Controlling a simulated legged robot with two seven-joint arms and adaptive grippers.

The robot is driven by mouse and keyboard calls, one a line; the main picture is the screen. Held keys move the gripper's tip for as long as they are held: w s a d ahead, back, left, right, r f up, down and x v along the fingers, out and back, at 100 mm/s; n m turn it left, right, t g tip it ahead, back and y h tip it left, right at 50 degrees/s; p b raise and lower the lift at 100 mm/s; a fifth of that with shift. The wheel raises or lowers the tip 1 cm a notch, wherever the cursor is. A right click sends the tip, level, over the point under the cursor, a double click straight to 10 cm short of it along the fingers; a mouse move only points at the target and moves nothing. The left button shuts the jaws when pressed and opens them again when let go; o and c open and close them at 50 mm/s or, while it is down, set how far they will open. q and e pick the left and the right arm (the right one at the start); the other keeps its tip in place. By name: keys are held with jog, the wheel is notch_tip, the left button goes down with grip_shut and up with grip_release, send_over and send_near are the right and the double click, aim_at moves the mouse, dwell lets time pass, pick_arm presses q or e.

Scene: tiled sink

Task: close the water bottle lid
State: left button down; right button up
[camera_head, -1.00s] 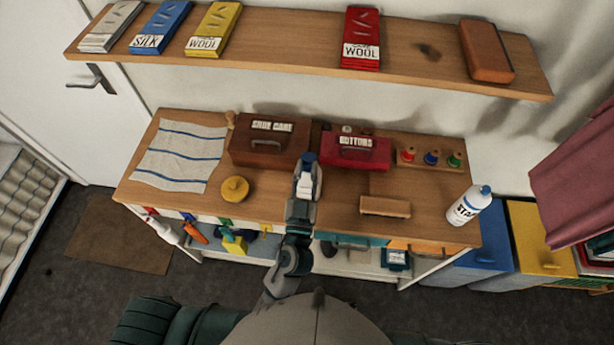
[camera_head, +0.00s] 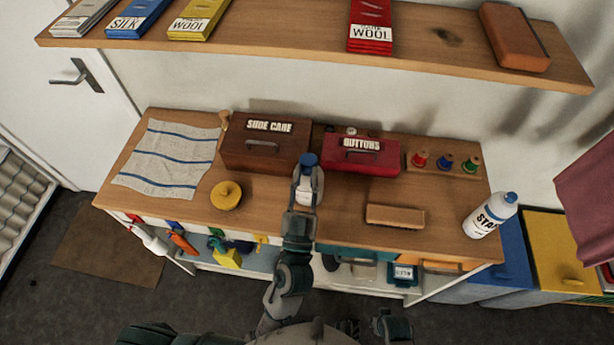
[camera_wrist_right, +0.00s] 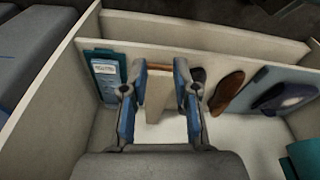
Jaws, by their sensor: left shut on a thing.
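A small white bottle with a blue lid (camera_head: 308,160) is upright in my left gripper (camera_head: 304,190) above the middle of the worktop, in front of the two boxes. The gripper is shut on its white body; the blue top stands clear above the fingers. The view is too small to tell whether the lid is closed. Part of my right arm (camera_head: 391,326) shows low at the bottom of the head view. In the right wrist view my right gripper (camera_wrist_right: 159,68) has its two fingers apart with nothing held, over the open compartments below.
A brown SHOE CARE box (camera_head: 262,143) and a red BUTTONS box (camera_head: 362,157) stand behind the bottle. A yellow round tin (camera_head: 226,195) is left, a wooden brush (camera_head: 395,216) right. A larger white bottle with blue cap (camera_head: 490,215) stands at the right end.

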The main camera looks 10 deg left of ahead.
pick_arm(q)
jog(key=shift+f+b, duration=0.15)
jog(key=shift+b, duration=0.75)
pick_arm(e)
notch_tip(320, 180, up, 7)
jog(key=shift+s+d+f, duration=0.15)
jog(key=shift+s, duration=0.1)
pick_arm(q)
jog(key=c, duration=1)
grip_release()
jog(key=shift+s+f, duration=0.15)
jog(key=v, duration=1.1)
jog(key=shift+s+f, duration=0.2)
jog(key=shift+f, duration=0.2)
